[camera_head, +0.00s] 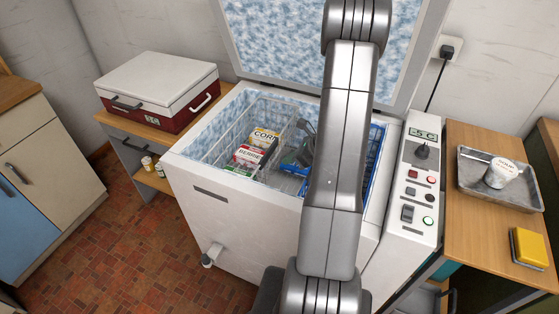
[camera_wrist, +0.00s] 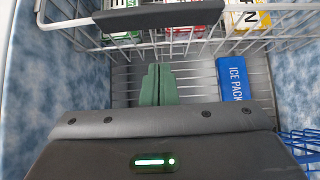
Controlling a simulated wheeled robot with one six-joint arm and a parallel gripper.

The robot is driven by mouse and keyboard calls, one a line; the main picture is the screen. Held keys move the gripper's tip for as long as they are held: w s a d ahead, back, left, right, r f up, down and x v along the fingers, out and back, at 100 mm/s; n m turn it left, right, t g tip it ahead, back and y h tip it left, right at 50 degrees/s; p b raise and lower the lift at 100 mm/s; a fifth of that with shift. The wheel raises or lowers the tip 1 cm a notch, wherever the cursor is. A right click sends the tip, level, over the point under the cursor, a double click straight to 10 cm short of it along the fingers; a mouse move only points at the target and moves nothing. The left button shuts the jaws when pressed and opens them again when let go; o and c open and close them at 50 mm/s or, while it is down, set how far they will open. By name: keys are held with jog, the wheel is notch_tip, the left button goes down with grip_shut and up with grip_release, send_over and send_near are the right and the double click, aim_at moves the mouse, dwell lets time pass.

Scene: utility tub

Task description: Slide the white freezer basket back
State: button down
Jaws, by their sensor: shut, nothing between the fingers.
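The white wire freezer basket (camera_head: 230,137) sits in the left part of the open chest freezer (camera_head: 240,208) and holds several food packets. In the wrist view its near side (camera_wrist: 84,33) runs across the top, with a dark grip (camera_wrist: 160,16) on the rim. My gripper (camera_wrist: 158,72) is shut and empty, its green fingers together inside the freezer. In the picture they are just below the basket's near side and apart from the dark grip. In the head view my arm hides part of the freezer's inside.
A blue ice pack (camera_wrist: 232,80) lies on the wire floor right of my fingers. A blue wire basket (camera_head: 375,150) is at the freezer's right. The lid (camera_head: 290,45) stands open. A cool box (camera_head: 158,90) and a metal tray (camera_head: 470,178) flank the freezer.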

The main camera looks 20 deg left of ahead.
aim_at(270, 154)
jog(key=x, duration=0.6)
jog(key=shift+f, duration=0.1)
jog(key=a, duration=0.4)
jog(key=w+a, duration=0.1)
jog(key=a, duration=0.1)
jog(key=shift+a, duration=0.35)
jog(key=p+v, duration=0.3)
jog(key=v, duration=0.6)
jog(key=shift+p, duration=0.3)
jog(key=shift+s+d+r, duration=0.1)
jog(key=shift+d+r, duration=0.3)
jog(key=shift+d, duration=0.2)
